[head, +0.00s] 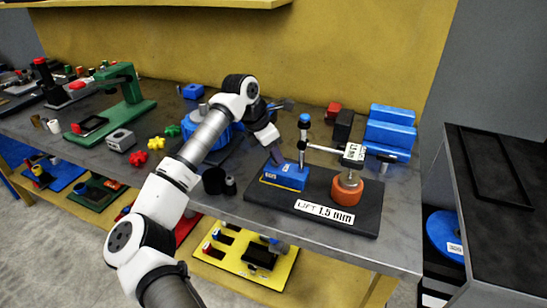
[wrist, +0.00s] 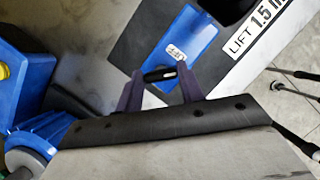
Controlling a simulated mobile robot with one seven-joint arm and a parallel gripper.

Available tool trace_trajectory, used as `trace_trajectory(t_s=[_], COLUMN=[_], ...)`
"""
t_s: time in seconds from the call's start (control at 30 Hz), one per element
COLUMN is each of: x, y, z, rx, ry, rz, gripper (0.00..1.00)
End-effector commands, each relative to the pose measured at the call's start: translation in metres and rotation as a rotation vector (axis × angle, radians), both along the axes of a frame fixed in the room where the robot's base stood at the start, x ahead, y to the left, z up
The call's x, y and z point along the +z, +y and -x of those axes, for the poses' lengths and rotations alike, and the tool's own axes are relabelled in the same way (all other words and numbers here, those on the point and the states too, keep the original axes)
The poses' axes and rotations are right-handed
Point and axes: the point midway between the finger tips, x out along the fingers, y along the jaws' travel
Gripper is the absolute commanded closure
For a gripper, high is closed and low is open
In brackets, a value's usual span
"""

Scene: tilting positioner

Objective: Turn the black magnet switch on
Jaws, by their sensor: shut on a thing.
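A blue magnet base (head: 285,178) with a small label stands on a black plate (head: 335,226), left of an orange round part (head: 346,188). The blue base also shows in the wrist view (wrist: 188,40). My gripper (head: 275,157) reaches down to the left side of the base. In the wrist view my gripper (wrist: 161,76) has its two dark fingers shut on the small black switch (wrist: 159,75), beside the blue face. The turn position of the switch cannot be read. In the head view the switch is hidden by my gripper.
A post with a blue top (head: 304,122) rises from the base and carries an arm with a gauge (head: 354,153) over the orange part. Blue blocks (head: 390,128) lie behind. A green stand (head: 122,90) is at left. A black cup (head: 213,181) stands near the front edge.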

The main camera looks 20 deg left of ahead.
Motion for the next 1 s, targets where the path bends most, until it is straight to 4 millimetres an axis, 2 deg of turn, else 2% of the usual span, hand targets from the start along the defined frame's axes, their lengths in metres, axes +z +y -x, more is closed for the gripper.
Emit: trace_trajectory(t_s=[0.6,1.0], x=[0.0022,0.0014], y=[0.0016,0.0018], z=[-0.0037,-0.0045], rx=[-0.571,-0.811], ry=[0.001,0.001], rz=[0.0,0.0], gripper=[0.85,0.85])
